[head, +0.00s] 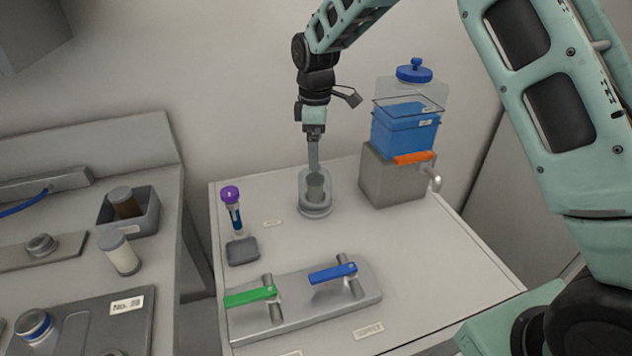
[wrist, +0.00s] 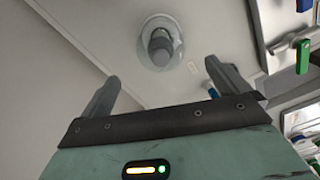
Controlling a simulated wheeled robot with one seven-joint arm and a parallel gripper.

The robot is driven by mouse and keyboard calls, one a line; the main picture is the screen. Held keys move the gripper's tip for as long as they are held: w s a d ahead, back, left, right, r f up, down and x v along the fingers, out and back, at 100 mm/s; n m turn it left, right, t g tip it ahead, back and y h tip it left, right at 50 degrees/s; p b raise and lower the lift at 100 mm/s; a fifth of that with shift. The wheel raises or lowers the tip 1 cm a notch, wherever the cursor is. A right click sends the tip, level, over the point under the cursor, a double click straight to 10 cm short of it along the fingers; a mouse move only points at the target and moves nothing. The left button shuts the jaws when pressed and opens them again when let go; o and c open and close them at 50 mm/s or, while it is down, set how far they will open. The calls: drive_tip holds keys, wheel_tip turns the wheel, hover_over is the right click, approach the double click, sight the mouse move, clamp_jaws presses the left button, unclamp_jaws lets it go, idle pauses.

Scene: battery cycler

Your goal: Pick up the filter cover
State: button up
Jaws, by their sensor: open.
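What I take to be the filter cover (head: 304,187) is a clear, rounded cover around a grey cylinder, on a round grey base on the bench. In the wrist view the clear cover (wrist: 147,57) shows from above, beyond the fingertips. My gripper (head: 314,166) points down just above it in the head view, with the fingers partly overlapping its top there. In the wrist view my gripper (wrist: 166,82) has its two fingers wide apart with nothing between them. I cannot tell the exact gap between fingertips and cover.
A grey block with a blue tank (head: 405,132) and metal spout stands to the right. A purple-capped tube (head: 231,205) is left of the cover. A plate with a green lever (head: 250,296) and a blue lever (head: 333,273) lies in front. Bare bench surrounds the cover.

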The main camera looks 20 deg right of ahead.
sight(315, 174)
wheel_tip(315, 174, down, 10)
drive_tip(key=shift+r+p, duration=0.1)
drive_tip(key=shift+p, duration=1.1)
drive_tip(key=c, duration=0.9)
drive_tip(key=shift+o, duration=0.2)
wheel_tip(315, 174, up, 10)
drive_tip(key=shift+f+b, duration=0.2)
drive_tip(key=shift+b, duration=0.6)
drive_tip(key=shift+r+p, duration=0.4)
drive_tip(key=shift+p, duration=0.05)
drive_tip(key=r+n+p, duration=0.1)
drive_tip(key=n+p, duration=0.1)
drive_tip(key=p, duration=0.1)
drive_tip(key=shift+w+p, duration=0.15)
drive_tip(key=shift+p, duration=0.2)
drive_tip(key=n+p, duration=0.1)
drive_tip(key=p, duration=0.1)
drive_tip(key=n+p, duration=0.1)
drive_tip(key=p, duration=0.1)
drive_tip(key=shift+r, duration=0.3)
drive_tip(key=n+p, duration=0.3)
drive_tip(key=p, duration=0.2)
drive_tip(key=shift+f+n+p, duration=0.15)
drive_tip(key=shift+n+p, duration=0.75)
drive_tip(key=shift+p, duration=0.1)
drive_tip(key=shift+f+b, duration=3.55)
drive_tip(key=shift+f, duration=1.9)
